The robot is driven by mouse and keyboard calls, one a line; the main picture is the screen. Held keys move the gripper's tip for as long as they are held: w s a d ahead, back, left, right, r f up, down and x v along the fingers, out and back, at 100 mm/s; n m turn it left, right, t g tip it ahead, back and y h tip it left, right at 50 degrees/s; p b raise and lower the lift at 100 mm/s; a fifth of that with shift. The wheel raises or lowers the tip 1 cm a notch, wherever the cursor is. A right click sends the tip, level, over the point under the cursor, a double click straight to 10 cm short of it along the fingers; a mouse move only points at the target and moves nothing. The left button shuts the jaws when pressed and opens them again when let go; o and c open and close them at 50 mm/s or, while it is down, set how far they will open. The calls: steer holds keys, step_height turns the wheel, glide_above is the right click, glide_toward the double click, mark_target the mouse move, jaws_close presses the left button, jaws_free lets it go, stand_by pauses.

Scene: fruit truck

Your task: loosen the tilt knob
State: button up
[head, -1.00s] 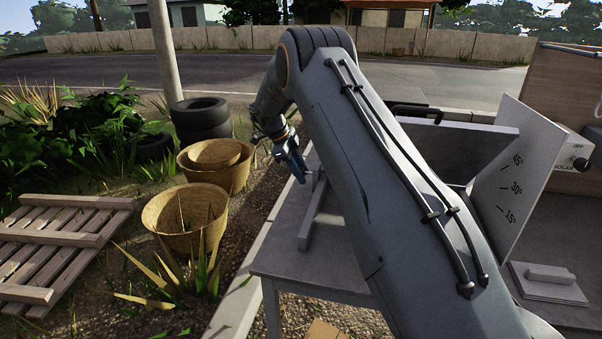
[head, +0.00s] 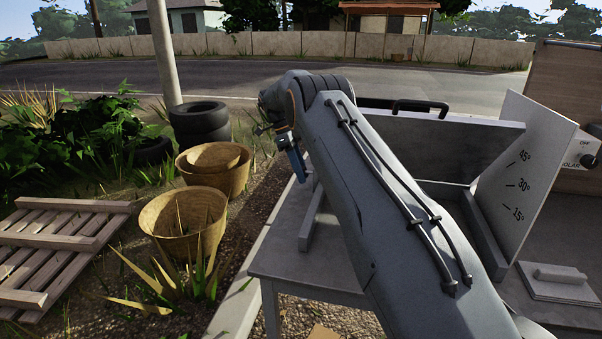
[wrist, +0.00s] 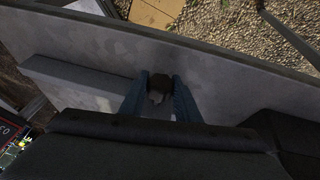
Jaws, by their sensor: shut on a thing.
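My gripper (head: 301,178) is at the left end of the grey bench (head: 278,262), pointing down, partly behind my own arm. In the wrist view its two blue fingers (wrist: 160,96) are closed on the sides of a small dark knob (wrist: 159,82). The knob stands beside a grey bar (wrist: 80,82) on the grey surface. In the head view the knob is hidden. A white angle plate (head: 517,185) marked 15°, 30° and 45° stands upright at the right. A grey panel (head: 440,132) with a black handle (head: 420,104) on its top edge stands beside it.
A switch box with a black dial (head: 588,160) and a white block on a plate (head: 555,283) are at the right. Two woven baskets (head: 168,222), stacked tyres (head: 200,125) and a wooden pallet (head: 45,255) stand on the ground at the left.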

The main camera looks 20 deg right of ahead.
steer(key=shift+s+f, duration=0.1)
steer(key=o, duration=1)
steer(key=shift+o, duration=0.2)
steer(key=b+v, duration=0.3)
steer(key=v, duration=0.4)
steer(key=shift+r+b, duration=0.35)
steer(key=shift+r, duration=0.05)
